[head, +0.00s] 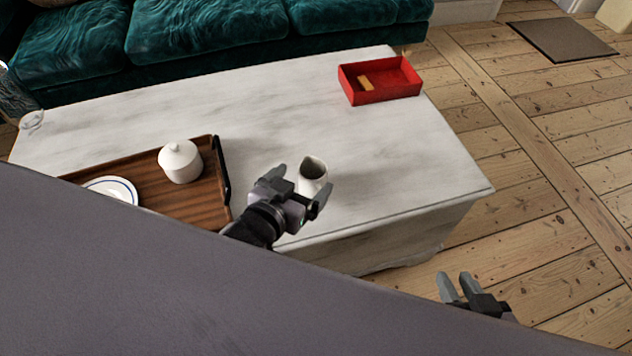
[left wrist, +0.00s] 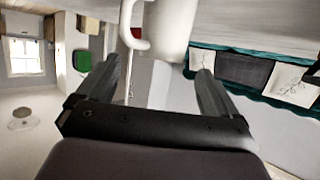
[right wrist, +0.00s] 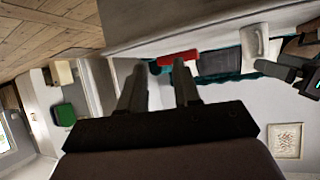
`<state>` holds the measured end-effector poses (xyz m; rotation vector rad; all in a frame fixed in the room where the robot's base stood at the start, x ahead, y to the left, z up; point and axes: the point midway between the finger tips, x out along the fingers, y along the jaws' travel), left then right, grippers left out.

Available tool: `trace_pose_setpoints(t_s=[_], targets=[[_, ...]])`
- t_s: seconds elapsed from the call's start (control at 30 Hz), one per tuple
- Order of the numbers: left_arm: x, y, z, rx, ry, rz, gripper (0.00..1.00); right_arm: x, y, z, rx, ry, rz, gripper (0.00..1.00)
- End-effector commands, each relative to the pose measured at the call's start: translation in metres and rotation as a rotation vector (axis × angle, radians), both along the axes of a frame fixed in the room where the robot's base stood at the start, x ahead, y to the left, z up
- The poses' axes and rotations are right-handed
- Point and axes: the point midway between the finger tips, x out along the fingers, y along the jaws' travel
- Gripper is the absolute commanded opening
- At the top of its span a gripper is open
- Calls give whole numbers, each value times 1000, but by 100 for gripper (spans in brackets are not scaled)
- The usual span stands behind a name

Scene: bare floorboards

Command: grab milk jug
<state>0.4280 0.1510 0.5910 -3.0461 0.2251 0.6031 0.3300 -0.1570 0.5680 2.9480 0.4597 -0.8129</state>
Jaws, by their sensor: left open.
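The white milk jug (head: 312,174) stands upright on the pale table near its front edge. My left gripper (head: 304,188) is open, with its fingers close to the jug in the head view. In the left wrist view the jug (left wrist: 168,28) with its handle shows ahead of the two spread fingers (left wrist: 158,80); whether they touch it I cannot tell. My right gripper (head: 459,288) is open and empty, off the table's front right, above the floor. Its parted fingers also show in the right wrist view (right wrist: 158,85).
A wooden tray (head: 212,190) with a white lidded pot (head: 180,161) and a plate (head: 112,189) lies left of my left gripper. A red box (head: 381,81) stands at the back right. A teal sofa (head: 200,28) is behind the table (head: 420,150).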

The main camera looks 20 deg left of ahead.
Motion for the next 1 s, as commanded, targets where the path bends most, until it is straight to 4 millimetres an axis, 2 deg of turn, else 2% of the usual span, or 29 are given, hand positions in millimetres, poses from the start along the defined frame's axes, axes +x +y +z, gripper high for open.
trace_pose_setpoints(t_s=[0.5,0.83,0.87,1.0], targets=[[49,-5,-22,1,0,-2,94,5,12,2,13,-42,30,32],[55,-6,-23,0,2,-1,94,6,14,5,18,-47,33,32],[55,-6,-23,0,2,-1,91,5,14,6,18,-47,33,32],[54,-6,-23,0,2,-1,45,5,14,6,19,-47,33,32]])
